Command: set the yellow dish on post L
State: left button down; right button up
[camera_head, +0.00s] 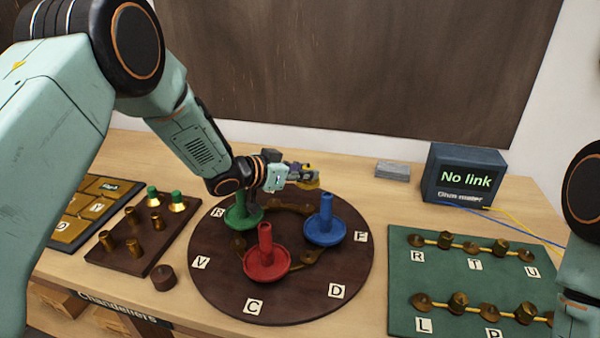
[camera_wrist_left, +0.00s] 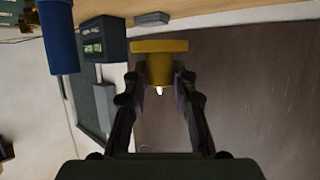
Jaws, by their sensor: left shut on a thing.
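My left gripper (camera_head: 303,176) is shut on the yellow dish (camera_head: 310,183) and holds it above the far part of the dark round board (camera_head: 330,290). In the left wrist view the yellow dish (camera_wrist_left: 160,46) sits between both fingers, with its wide rim away from the palm. The letter L (camera_head: 424,326) is on the green board (camera_head: 400,270) at the right, with a brass piece (camera_head: 421,302) just behind it. The dish is well apart from that piece. My right gripper is out of view; only part of its arm shows at the right edge.
Green (camera_head: 243,213), red (camera_head: 266,257) and blue (camera_head: 326,222) dishes with tall stems stand on the round board. A meter reading "No link" (camera_head: 464,175) stands at the back right, with cables beside it. A brown rack (camera_head: 130,255) with brass pieces is at the left.

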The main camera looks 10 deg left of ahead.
pick_arm(q)
jog(key=shift+s+d+f, duration=0.15)
jog(key=shift+s+f, duration=0.05)
jog(key=shift+s+f+b, duration=0.1)
jog(key=shift+f+b, duration=0.15)
jog(key=shift+b, duration=0.25)
jog(key=f+b, duration=0.3)
jog(key=f, duration=0.1)
jog(key=shift+w+a, duration=0.2)
jog(key=shift+w, duration=0.15)
jog(key=shift+s+d+f+b, duration=0.15)
jog(key=shift+f+b, duration=0.2)
jog(key=shift+b, duration=0.2)
jog(key=shift+s+d+f+b, duration=0.1)
jog(key=shift+s+f+b, duration=0.05)
jog(key=shift+f+b, duration=0.3)
jog(key=shift+w+a+f, duration=0.15)
jog(key=shift+w+a, duration=0.1)
jog(key=shift+w, duration=0.05)
jog(key=shift+s+d, duration=0.15)
jog(key=shift+s, duration=0.1)
jog(key=shift+w+f, duration=0.2)
jog(key=shift+f, duration=0.2)
jog(key=shift+b, duration=0.3)
jog(key=shift+s+f, duration=0.15)
